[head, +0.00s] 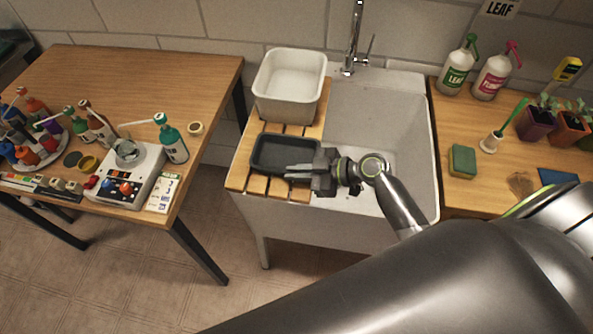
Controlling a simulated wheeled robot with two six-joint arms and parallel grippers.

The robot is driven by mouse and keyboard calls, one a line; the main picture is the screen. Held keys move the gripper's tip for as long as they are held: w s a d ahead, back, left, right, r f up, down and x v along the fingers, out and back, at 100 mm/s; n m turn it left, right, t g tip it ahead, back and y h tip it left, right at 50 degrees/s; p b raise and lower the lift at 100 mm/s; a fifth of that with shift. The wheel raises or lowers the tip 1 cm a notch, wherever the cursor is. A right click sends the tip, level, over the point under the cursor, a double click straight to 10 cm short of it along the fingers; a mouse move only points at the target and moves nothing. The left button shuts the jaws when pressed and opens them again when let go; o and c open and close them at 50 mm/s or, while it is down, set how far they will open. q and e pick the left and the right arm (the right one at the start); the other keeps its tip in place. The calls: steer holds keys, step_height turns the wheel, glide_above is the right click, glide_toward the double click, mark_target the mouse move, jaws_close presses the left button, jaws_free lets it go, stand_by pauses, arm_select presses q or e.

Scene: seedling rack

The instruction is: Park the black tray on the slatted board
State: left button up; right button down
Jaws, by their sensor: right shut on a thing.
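The black tray (272,153) is empty and level over the front part of the slatted board (238,178), which lies across the left side of the sink. My right gripper (293,171) is shut on the tray's near right edge, reaching in from the right. I cannot tell whether the tray rests on the slats or hangs just above them. The gripper hides the tray's near right corner. My left gripper is not in view.
A white tub (290,108) stands on the back of the board, close behind the tray. The sink basin (372,115) is open to the right, with a tap (354,45) behind.

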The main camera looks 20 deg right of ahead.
steer(key=shift+f, duration=0.1)
steer(key=shift+f+b, duration=0.1)
steer(key=shift+b, duration=0.2)
steer(key=c, duration=1.5)
jaws_free()
steer(key=shift+c, duration=0.2)
steer(key=shift+r+p, duration=0.3)
steer(key=shift+p, duration=0.05)
steer(key=shift+s+d+f+b, duration=0.1)
steer(key=shift+s+d+b, duration=0.1)
steer(key=shift+d+b, duration=0.1)
steer(key=b+v, duration=0.4)
steer(key=v, duration=0.7)
steer(key=shift+r, duration=0.2)
